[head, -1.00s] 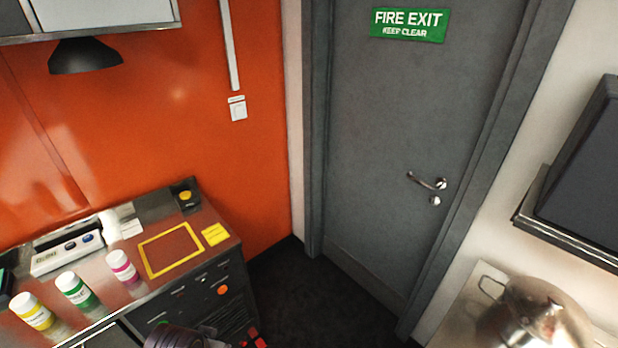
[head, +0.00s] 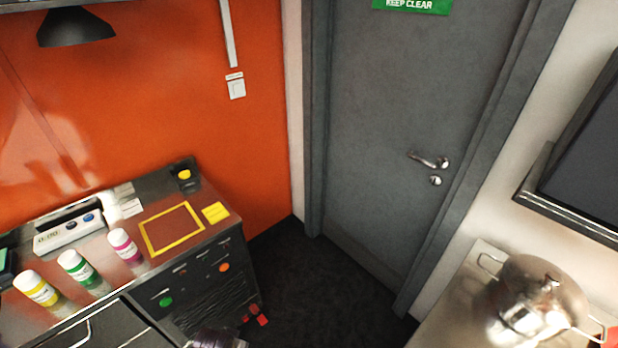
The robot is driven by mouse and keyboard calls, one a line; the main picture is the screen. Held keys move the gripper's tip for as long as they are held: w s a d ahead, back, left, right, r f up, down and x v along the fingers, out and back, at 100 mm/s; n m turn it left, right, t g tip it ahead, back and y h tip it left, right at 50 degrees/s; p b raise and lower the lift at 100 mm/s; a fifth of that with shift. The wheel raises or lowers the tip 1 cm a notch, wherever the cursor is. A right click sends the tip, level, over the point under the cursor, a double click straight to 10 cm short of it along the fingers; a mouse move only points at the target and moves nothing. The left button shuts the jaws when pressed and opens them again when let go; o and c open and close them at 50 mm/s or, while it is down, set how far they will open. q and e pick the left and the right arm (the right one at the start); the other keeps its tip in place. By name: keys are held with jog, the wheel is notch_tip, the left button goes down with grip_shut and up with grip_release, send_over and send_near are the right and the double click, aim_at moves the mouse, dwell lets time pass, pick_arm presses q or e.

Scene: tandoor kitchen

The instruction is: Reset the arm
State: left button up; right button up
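Part of one of my arms, apparently the left, shows at the bottom edge, in front of the counter's dark front. Small red and black parts just past it look like the tips of my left gripper (head: 256,317). They are low, over the dark floor by the counter's corner, and too small and cut off to tell open from shut. I see nothing held in them. My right arm and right gripper are not in view.
A counter (head: 215,243) at left carries yellow (head: 37,288), green (head: 76,267) and pink (head: 124,245) labelled bottles, a scale (head: 68,236), a yellow-framed square (head: 172,229) and a yellow pad (head: 215,213). A lidded metal pot (head: 540,300) stands right. Floor (head: 320,285) before the door (head: 385,150) is clear.

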pick_arm(q)
jog(key=s+a+f+g+b, duration=0.1)
jog(key=s+f, duration=0.4)
jog(key=f, duration=0.6)
jog(key=s+f, duration=0.4)
jog(key=f, duration=0.7)
jog(key=s+a+f+b, duration=0.1)
jog(key=s+f, duration=0.5)
jog(key=s, duration=0.2)
jog(key=s+a+f, duration=0.2)
jog(key=s+f, duration=0.4)
jog(key=s, duration=0.3)
jog(key=shift+a+f+g+b, duration=0.25)
jog(key=shift+f+g+b, duration=0.05)
jog(key=shift+g+b, duration=0.1)
jog(key=shift+o, duration=0.4)
